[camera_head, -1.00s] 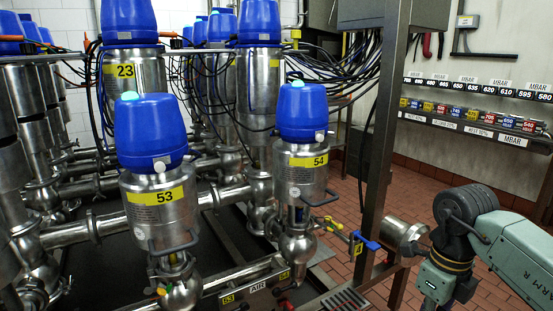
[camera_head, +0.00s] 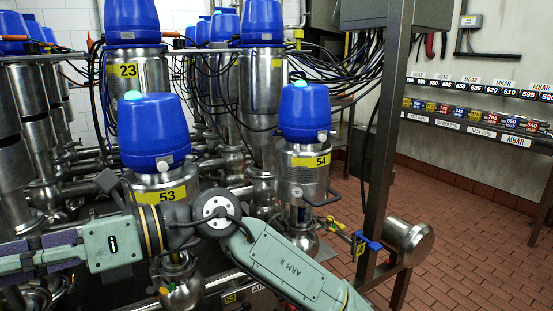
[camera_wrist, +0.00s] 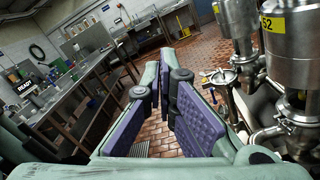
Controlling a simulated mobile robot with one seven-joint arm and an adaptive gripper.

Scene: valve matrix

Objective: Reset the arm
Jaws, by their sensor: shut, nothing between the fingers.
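My arm (camera_head: 290,268) stretches across the lower part of the head view, from the lower right to the left edge, in front of valve 53 (camera_head: 160,185). My gripper's purple-padded fingers show at the far left of the head view, partly cut off by the edge. In the wrist view my gripper (camera_wrist: 166,88) is in the middle, its two purple-padded fingers brought together at the tips with nothing held. My arm hides the lower body and pipes of valve 53.
Valve 54 (camera_head: 303,165) stands right of valve 53, and valve 23 (camera_head: 130,75) behind. A steel post (camera_head: 387,120) stands right of valve 54. In the wrist view a workbench (camera_wrist: 75,115) is at left and valve 52 (camera_wrist: 290,45) at right. Tiled floor (camera_head: 480,240) is clear.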

